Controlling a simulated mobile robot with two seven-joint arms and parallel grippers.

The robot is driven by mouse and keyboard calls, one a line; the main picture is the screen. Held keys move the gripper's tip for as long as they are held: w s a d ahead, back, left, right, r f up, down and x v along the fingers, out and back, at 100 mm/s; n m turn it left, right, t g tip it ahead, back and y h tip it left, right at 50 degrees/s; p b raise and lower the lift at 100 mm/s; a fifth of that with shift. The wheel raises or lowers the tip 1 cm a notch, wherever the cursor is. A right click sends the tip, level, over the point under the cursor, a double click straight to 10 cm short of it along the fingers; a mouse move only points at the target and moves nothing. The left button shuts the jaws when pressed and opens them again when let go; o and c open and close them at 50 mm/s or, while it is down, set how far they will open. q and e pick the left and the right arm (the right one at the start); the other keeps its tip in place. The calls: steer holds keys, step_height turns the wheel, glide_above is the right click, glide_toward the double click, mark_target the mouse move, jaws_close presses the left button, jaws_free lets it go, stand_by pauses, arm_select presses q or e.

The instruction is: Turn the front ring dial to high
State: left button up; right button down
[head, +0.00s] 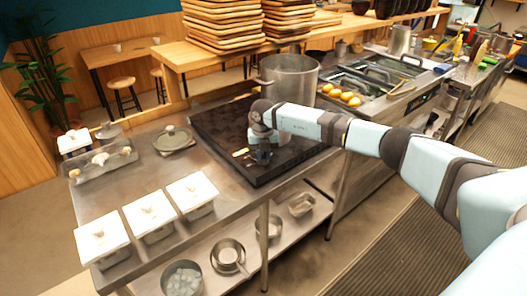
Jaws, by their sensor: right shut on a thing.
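The black cooktop (223,128) lies on the steel counter. A large steel pot (290,78) stands on its far right part. My right gripper (262,157) reaches down from the right to the cooktop's front part, its fingers low at the surface. It is shut on a small dark thing there, which fits the front ring dial; the dial itself is mostly hidden by the fingers, and its setting cannot be read. My left gripper is not in view.
Stacked wooden trays (222,22) stand on the shelf at the back. Pans and bowls (228,257) sit on the lower shelf.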

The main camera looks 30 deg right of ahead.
mark_target(263, 156)
steer(key=m+p, duration=0.1)
steer(key=m, duration=0.1)
steer(key=shift+r+m, duration=0.15)
steer(key=shift+m, duration=0.25)
steer(key=shift+w+m+p, duration=0.15)
steer(key=shift+m+p, duration=0.75)
steer(key=shift+m, duration=1.2)
steer(key=c, duration=1.1)
jaws_free()
step_height(263, 156, up, 14)
steer(key=shift+f+b, duration=0.2)
steer(key=shift+b, duration=0.45)
